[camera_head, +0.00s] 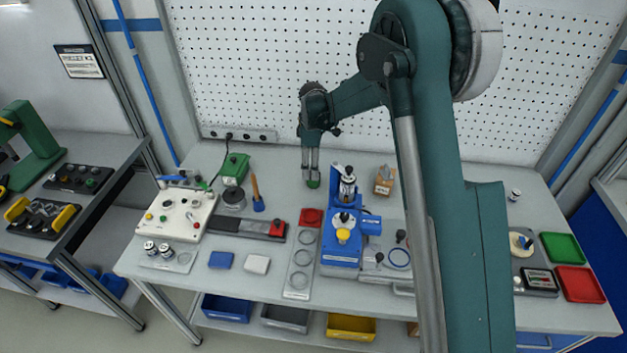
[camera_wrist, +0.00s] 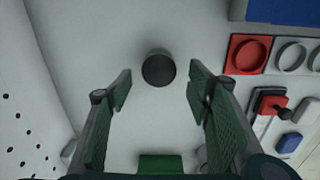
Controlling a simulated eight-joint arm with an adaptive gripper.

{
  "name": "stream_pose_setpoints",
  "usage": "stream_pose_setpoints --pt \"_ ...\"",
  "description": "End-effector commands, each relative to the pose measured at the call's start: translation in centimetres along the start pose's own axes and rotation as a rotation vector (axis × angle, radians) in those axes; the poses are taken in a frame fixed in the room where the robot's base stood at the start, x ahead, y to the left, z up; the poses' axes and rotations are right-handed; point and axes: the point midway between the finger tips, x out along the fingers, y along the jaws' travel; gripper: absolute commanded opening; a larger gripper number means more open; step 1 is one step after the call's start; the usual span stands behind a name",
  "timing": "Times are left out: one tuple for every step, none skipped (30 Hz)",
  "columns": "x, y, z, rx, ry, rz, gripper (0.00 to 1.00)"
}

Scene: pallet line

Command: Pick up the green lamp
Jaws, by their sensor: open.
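A small green lamp (camera_head: 313,184) stands on the table below my gripper in the head view. In the wrist view, a short round piece with a dark grey top, which appears to be this lamp (camera_wrist: 158,69), sits upright between and beyond the fingertips. My gripper (camera_head: 309,176) points down at the lamp. In the wrist view, my gripper (camera_wrist: 160,85) has its two fingers apart, with clear gaps on both sides of the round piece. Nothing is held. The lamp's lower side is mostly hidden from above.
A green box with a cable (camera_head: 235,168) stands to the left. A blue press fixture (camera_head: 342,240) stands to the front right, with a red square holder (camera_head: 311,217) beside it. A pegboard wall (camera_head: 270,70) rises behind. The table around the lamp is clear.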

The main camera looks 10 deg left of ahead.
Motion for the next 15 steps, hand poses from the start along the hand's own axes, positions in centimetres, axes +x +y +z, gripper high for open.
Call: stream_pose_setpoints --pt "0.19 0.0 0.01 0.0 0.0 0.0 0.5" --pt "0.24 -0.01 0.01 0.0 0.0 0.0 0.5" --pt "0.26 -0.01 0.02 0.0 0.0 0.0 0.5" --pt "0.26 -0.02 0.02 0.0 0.0 0.0 0.5" --pt "0.26 -0.01 0.02 0.0 0.0 0.0 0.5" --pt "0.25 -0.02 0.02 0.0 0.0 0.0 0.5" --pt "0.25 -0.02 0.01 0.0 0.0 0.0 0.5" --pt "0.25 -0.02 0.01 0.0 0.0 0.0 0.5" --pt "0.25 -0.02 0.01 0.0 0.0 0.0 0.5" --pt "0.27 -0.01 0.02 0.0 0.0 0.0 0.5" --pt "0.3 -0.01 0.02 0.0 0.0 0.0 0.5" --pt "0.4 -0.01 0.02 0.0 0.0 0.0 0.5" --pt "0.5 0.0 0.03 0.0 0.0 0.0 0.5" --pt "0.65 0.01 0.04 0.0 0.0 0.0 0.5" --pt "0.9 0.02 0.05 0.0 0.0 0.0 0.5"
